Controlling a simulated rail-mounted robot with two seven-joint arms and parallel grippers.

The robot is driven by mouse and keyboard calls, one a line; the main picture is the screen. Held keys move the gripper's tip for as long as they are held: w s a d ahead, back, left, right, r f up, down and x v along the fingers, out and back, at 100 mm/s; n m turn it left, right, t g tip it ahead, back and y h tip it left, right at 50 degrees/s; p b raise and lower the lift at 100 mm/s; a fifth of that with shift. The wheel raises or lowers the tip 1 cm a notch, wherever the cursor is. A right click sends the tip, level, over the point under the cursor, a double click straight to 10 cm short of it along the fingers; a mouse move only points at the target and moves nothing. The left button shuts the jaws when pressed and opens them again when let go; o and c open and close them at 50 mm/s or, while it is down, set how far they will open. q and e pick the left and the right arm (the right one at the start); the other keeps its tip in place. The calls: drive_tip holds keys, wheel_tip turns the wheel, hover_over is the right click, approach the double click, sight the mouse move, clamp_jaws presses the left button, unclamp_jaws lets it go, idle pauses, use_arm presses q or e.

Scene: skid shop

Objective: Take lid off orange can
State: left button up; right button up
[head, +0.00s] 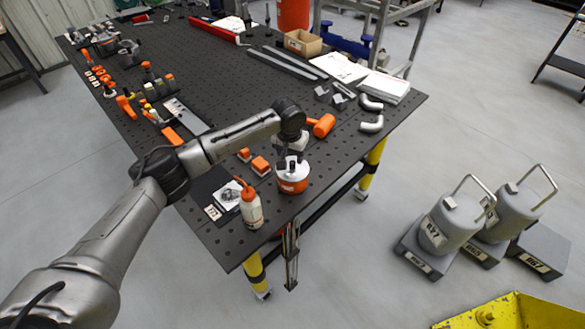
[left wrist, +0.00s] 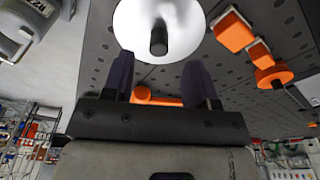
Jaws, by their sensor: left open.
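The orange can (head: 292,185) stands upright near the front right corner of the dark perforated table. Its white lid (head: 281,168) sits on top and has a dark knob in the middle. My left gripper (head: 292,154) is directly above the lid. In the left wrist view the gripper (left wrist: 158,62) is open, with its two dark fingers apart. The lid (left wrist: 185,22) and the knob (left wrist: 158,40) show just beyond the fingertips, with the knob lined up between them. I cannot tell whether the fingers touch the lid. My right gripper is not in view.
A white bottle with orange top (head: 251,208) stands left of the can. Orange blocks (head: 260,166) and an orange mallet head (head: 323,125) lie close behind it. Silver pipe elbows (head: 371,124) lie near the right edge. Grey weights (head: 452,222) stand on the floor.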

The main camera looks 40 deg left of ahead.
sight(293, 162)
use_arm(q)
drive_tip(key=shift+w+f, duration=0.15)
drive_tip(key=shift+f, duration=0.95)
drive_tip(key=shift+w+f, duration=0.1)
drive_tip(key=shift+f, duration=1)
clamp_jaws()
